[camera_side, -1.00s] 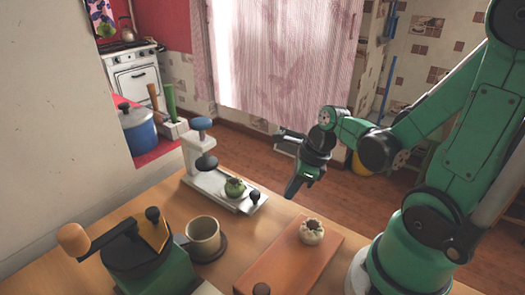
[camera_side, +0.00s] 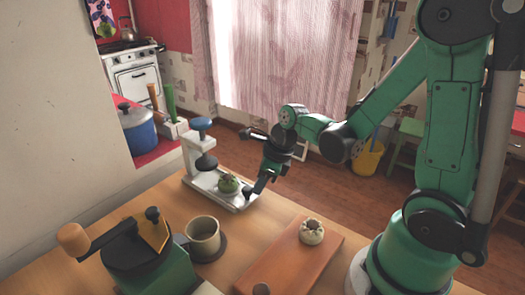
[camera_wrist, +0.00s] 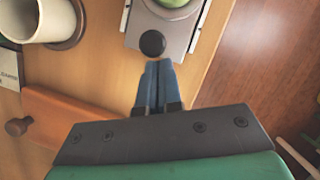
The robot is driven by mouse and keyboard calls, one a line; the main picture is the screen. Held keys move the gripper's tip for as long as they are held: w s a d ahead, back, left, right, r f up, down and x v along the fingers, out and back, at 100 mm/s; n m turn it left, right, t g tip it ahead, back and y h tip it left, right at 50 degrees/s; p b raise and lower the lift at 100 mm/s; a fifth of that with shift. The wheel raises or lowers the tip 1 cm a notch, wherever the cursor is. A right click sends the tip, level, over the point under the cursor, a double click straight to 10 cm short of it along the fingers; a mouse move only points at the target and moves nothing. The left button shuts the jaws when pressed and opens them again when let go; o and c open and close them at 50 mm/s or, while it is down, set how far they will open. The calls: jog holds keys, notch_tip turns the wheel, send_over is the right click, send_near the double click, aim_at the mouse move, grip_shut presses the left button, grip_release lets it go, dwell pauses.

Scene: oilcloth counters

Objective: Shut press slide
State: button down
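The white press (camera_side: 192,150) stands at the back left of the counter in the side view, with a blue knob on top and a dark pressing disc below. Its slide (camera_side: 238,204) sticks out to the front right and carries a round green item (camera_side: 228,184), just outside the disc. The slide's round dark knob (camera_wrist: 152,43) shows at its outer end in the wrist view. My gripper (camera_side: 249,194) is at that outer end, its fingers pointing down. In the wrist view my gripper (camera_wrist: 157,66) has its fingers together, empty, right against or very close behind the knob.
A beige mug (camera_side: 203,237) on a dark coaster and a green hand-cranked grinder (camera_side: 150,262) stand to the front left. A reddish board (camera_side: 285,265) with a pale dumpling-like item (camera_side: 312,232) lies at the front. The counter's edge runs close beside the slide.

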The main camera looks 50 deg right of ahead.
aim_at(233, 178)
jog(key=w, duration=0.7)
jog(key=shift+a, duration=0.1)
jog(key=shift+s, duration=0.1)
jog(key=s, duration=0.1)
jog(key=s+d, duration=0.2)
jog(key=s, duration=0.1)
jog(key=shift+d+r, duration=0.1)
jog(key=shift+r, duration=0.25)
jog(key=v, duration=0.9)
jog(key=s+a+n+t+h, duration=0.1)
jog(key=a+n, duration=0.2)
jog(key=n, duration=1.2)
jog(key=s+a+n+t, duration=0.2)
jog(key=a+n, duration=0.2)
jog(key=n, duration=1.1)
jog(key=shift+a+r+n+t+h, duration=0.2)
jog(key=shift+r+n+t+h, duration=0.1)
jog(key=shift+r+h, duration=0.1)
